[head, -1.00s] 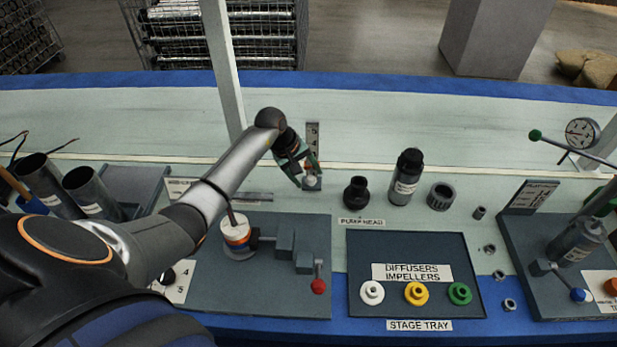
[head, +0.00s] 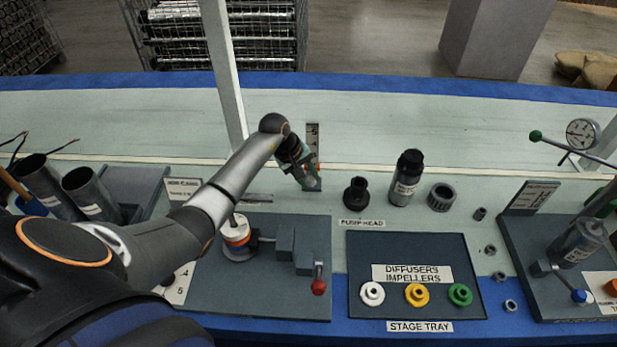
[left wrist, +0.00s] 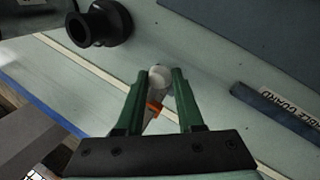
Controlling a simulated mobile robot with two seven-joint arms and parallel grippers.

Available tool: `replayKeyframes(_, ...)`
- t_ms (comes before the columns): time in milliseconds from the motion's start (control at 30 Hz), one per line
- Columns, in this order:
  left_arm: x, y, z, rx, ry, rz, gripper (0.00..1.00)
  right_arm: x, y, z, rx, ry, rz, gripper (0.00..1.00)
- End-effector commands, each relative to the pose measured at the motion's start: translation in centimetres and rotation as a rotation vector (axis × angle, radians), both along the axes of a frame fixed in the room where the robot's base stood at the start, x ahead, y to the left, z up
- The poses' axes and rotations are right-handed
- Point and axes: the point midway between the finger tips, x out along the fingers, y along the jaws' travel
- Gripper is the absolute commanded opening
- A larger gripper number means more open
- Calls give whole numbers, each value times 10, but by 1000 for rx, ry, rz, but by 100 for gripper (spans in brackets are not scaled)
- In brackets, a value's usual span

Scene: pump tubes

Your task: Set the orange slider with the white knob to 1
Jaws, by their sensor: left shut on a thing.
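The slider's upright scale plate (head: 313,138) stands beyond my left gripper in the head view; its markings are too small to read. The white knob (left wrist: 160,76) shows between the green fingertips in the left wrist view. An orange piece (left wrist: 154,107) shows just behind it, between the fingers. My left gripper (head: 311,184) is shut on the white knob at the foot of the plate. My right gripper is not in view.
A pale post (head: 222,70) rises behind my left arm. The bench behind the plate is clear.

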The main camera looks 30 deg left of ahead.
Motion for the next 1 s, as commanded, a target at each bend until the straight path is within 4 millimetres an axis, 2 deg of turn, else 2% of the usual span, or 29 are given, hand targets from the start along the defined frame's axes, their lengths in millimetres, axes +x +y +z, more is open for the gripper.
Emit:
replayKeyframes(33, 0, 0, 0, 0, 0, 0, 7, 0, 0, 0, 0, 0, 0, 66)
replayKeyframes(100, 0, 0, 0, 0, 0, 0, 0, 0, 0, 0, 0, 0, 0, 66)
replayKeyframes(1000, 0, 0, 0, 0, 0, 0, 0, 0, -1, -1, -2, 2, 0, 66)
